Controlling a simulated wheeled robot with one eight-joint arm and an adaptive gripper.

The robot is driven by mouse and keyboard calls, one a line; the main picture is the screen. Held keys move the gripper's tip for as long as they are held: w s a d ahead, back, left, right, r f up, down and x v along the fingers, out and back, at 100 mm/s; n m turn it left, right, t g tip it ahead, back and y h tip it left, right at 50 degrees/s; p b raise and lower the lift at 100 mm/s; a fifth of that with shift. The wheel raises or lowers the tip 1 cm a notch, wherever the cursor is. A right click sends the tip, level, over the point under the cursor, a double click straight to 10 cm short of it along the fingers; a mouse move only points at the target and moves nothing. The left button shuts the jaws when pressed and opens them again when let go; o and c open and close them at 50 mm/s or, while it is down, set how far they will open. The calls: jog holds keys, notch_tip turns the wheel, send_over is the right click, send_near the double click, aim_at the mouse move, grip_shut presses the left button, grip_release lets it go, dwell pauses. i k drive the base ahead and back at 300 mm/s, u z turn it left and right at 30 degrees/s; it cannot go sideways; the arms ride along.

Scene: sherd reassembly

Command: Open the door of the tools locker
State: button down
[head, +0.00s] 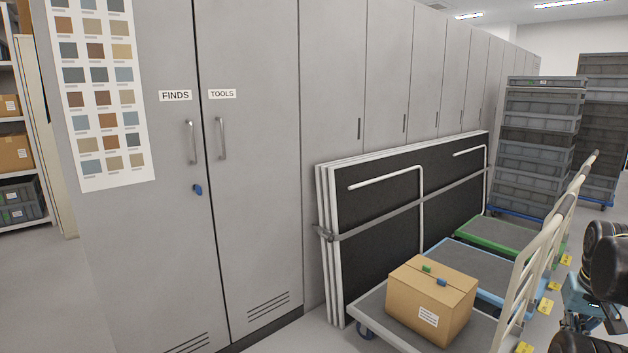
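The tools locker door (257,190) is a tall grey metal panel marked TOOLS. It is shut, flush with its neighbours, with vent slots low down. Its upright silver handle (221,138) is near its left edge. The FINDS door (140,240) beside it on the left is also shut. It has its own handle (192,142), with a blue key or knob (197,189) below it. Black parts of my arm show at the right edge, well away from the locker. I cannot make out my gripper's fingers there.
Strapped folded panels (380,210) lean against the lockers just right of the tools door. Flat trolleys stand in front of them, one with a cardboard box (430,300). Stacked grey crates (540,140) stand behind. The floor (290,335) before the tools door looks clear.

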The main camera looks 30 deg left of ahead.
aim_at(246, 51)
jog(key=u, duration=1.9)
